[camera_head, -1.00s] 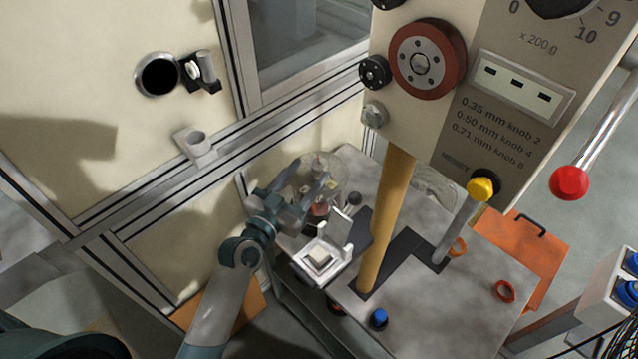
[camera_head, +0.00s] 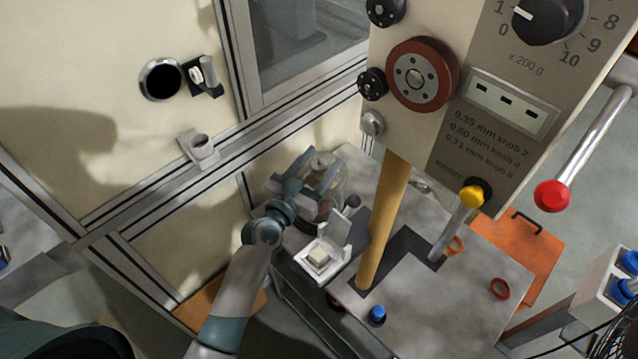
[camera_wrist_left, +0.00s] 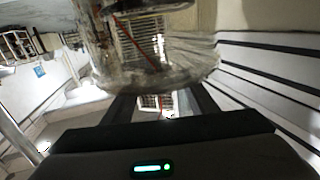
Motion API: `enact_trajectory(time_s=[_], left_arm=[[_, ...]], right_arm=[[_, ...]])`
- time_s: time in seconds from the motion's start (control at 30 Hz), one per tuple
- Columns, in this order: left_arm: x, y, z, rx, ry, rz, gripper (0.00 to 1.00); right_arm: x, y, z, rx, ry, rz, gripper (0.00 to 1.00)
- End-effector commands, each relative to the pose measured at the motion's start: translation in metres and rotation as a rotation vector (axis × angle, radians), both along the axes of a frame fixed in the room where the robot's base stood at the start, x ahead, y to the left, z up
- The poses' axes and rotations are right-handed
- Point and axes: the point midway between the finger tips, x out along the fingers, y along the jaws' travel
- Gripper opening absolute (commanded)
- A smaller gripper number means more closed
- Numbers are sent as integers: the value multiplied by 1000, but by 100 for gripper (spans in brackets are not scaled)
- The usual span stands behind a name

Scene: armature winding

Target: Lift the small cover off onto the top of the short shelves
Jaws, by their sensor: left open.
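The small cover (camera_head: 338,188) is a clear, see-through dome at the back left of the grey worktop, with small parts visible inside it. In the left wrist view the clear cover (camera_wrist_left: 160,75) fills the upper middle, just past my fingers. My left gripper (camera_head: 315,172) is open, its two fingers apart at the cover's upper part. I cannot tell whether they touch it. In the left wrist view the gripper (camera_wrist_left: 163,103) shows dark fingers below the cover's rim. My right gripper is not in view. I cannot clearly make out the short shelves.
A white open box (camera_head: 322,257) stands close in front of the cover. A tan post (camera_head: 385,220) rises to its right under the large machine panel (camera_head: 455,125). A framed wall is left.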

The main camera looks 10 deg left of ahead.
Motion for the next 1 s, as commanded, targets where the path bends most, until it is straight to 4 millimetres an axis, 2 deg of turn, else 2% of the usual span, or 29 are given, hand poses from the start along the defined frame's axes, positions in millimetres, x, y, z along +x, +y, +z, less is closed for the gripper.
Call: enact_trajectory(time_s=[0.37, 0.4, 0.6, 0.63, 1.0], left_arm=[[0, 0, 0, 0, 0, 0, 52], [0, 0, 0, 0, 0, 0, 50], [0, 0, 0, 0, 0, 1, 2], [0, 0, 0, 0, 0, 1, 0], [0, 0, 5, 0, -4, 1, 0]], right_arm=[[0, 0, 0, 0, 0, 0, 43], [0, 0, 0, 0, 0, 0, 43], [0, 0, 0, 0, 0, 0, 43], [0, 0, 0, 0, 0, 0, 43], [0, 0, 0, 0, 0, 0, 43]])
